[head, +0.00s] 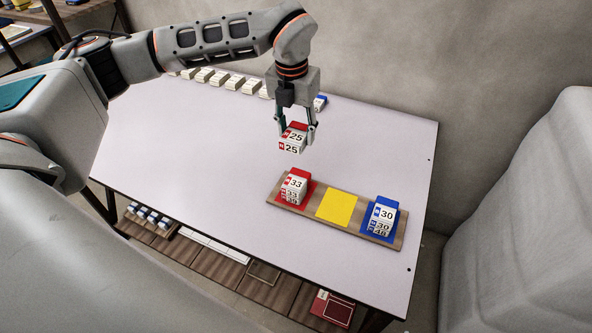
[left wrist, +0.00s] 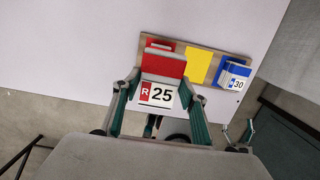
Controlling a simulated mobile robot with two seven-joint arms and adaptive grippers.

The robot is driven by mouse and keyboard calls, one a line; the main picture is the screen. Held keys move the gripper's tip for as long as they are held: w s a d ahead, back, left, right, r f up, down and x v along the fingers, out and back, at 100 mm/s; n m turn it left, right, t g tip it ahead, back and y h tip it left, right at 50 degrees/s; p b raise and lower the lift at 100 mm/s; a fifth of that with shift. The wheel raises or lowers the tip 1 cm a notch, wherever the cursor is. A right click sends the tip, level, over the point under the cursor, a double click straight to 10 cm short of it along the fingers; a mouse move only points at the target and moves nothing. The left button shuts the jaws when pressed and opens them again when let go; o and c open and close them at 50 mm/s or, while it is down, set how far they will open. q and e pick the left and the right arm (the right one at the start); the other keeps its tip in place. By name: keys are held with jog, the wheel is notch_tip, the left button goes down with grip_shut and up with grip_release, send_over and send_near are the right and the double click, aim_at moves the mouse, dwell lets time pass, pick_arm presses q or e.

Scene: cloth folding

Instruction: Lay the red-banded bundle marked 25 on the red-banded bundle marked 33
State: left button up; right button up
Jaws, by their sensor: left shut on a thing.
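The red-banded bundle marked 25 (head: 292,141) is held in the air by my left gripper (head: 297,136), which is shut on it. It also shows between the fingers in the left wrist view (left wrist: 160,93). The red-banded bundle marked 33 (head: 294,185) tops a stack on the red patch at the left end of a wooden board (head: 312,208). The held bundle is above and slightly behind that stack, apart from it. In the left wrist view the held bundle hides most of the red patch.
A blue-banded stack topped by 30 (head: 383,214) stands on the board's right end. A bare yellow patch (head: 337,206) lies between. Several white bundles (head: 219,79) line the table's back edge. The table (head: 180,150) is clear left of the board.

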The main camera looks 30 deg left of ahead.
aim_at(297, 178)
pick_arm(q)
notch_tip(297, 178, down, 14)
jog(key=shift+f, duration=0.1)
dwell(0.4)
jog(key=o, duration=1.1)
jog(key=shift+f, duration=0.1)
jog(key=shift+r, duration=0.35)
jog(key=r, duration=0.4)
jog(key=s+r, duration=0.1)
jog(key=r, duration=0.6)
jog(key=shift+s+r, duration=0.2)
jog(key=shift+r, duration=0.15)
jog(key=shift+s+f, duration=0.1)
